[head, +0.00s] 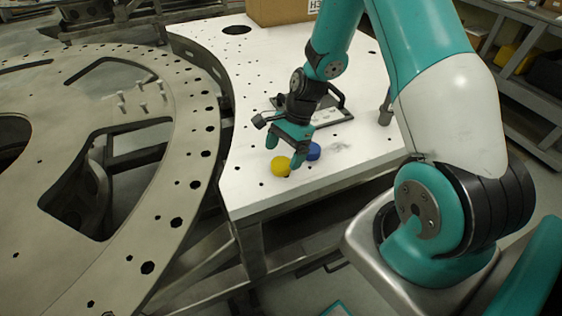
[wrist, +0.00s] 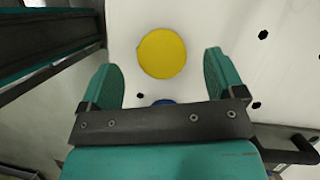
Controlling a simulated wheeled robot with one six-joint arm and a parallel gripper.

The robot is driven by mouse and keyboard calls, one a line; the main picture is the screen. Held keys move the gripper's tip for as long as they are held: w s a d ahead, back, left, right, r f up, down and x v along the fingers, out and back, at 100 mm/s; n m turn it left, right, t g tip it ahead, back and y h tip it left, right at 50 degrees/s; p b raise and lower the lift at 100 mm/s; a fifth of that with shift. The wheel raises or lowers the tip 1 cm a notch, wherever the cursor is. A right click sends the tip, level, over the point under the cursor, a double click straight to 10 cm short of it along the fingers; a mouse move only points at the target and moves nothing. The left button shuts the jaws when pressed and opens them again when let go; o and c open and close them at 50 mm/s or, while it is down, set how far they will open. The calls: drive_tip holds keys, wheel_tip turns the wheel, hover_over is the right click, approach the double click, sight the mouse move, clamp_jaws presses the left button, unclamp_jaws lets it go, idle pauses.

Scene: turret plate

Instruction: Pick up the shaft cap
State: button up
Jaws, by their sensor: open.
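A yellow round cap (head: 281,166) lies on the white plate, near the plate's front left edge. A blue round cap (head: 313,151) lies just behind it to the right, partly hidden by my gripper. The frames do not show which of the two is the shaft cap. My gripper (head: 284,152) points down with its teal fingers apart and empty, above and close to the yellow cap. In the wrist view the yellow cap (wrist: 162,54) sits between and beyond the fingertips. Only a sliver of the blue cap (wrist: 163,102) shows above the gripper's dark bar.
The white plate (head: 262,75) has scattered holes. A dark tray-like piece with a handle (head: 333,112) lies behind my gripper. A cardboard box (head: 283,10) stands at the back. A large metal ring (head: 190,140) with several upright pins (head: 141,86) is at left, across a gap.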

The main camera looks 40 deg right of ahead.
sight(280, 164)
drive_tip(key=shift+p+x, duration=0.35)
drive_tip(key=shift+x, duration=1.2)
drive_tip(key=c, duration=1)
drive_tip(key=shift+r, duration=0.1)
